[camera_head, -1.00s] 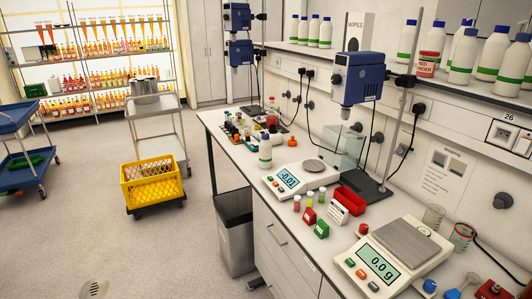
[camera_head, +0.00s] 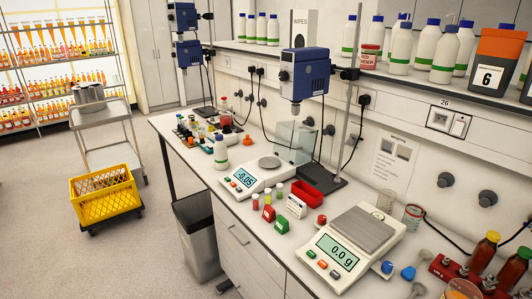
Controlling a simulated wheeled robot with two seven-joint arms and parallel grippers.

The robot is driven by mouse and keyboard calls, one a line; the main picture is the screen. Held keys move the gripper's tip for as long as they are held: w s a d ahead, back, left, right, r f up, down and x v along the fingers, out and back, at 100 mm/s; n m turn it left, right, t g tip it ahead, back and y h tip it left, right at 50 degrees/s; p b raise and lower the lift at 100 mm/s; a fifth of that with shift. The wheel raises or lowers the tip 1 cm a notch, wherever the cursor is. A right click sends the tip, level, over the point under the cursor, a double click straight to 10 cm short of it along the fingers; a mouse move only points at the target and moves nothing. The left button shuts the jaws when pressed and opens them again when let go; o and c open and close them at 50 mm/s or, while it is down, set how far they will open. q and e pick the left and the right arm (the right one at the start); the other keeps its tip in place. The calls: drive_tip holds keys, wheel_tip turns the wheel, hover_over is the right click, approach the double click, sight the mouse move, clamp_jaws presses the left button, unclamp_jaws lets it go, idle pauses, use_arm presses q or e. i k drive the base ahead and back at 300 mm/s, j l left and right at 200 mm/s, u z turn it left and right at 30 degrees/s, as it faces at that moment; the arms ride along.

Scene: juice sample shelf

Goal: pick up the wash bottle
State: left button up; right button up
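A white bottle (camera_head: 221,156) with a dark blue top and a green band stands upright on the bench, left of the near balance. Similar white bottles with blue caps stand on the wall shelf, such as one at the right (camera_head: 445,57). Neither of my grippers is in view.
Two balances, one (camera_head: 253,176) mid-bench and one (camera_head: 352,243) in front, stand on the bench. A red tray (camera_head: 307,194), small vials and a blue stirrer (camera_head: 304,75) on a stand crowd it.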

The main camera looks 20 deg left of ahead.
sight(221, 147)
drive_tip(key=i+j+z, duration=0.15)
drive_tip(key=j+z, duration=0.25)
drive_tip(key=j, duration=0.2)
drive_tip(key=j+z, duration=0.4)
drive_tip(key=j, duration=0.25)
drive_tip(key=j+z, duration=0.4)
drive_tip(key=j, duration=0.25)
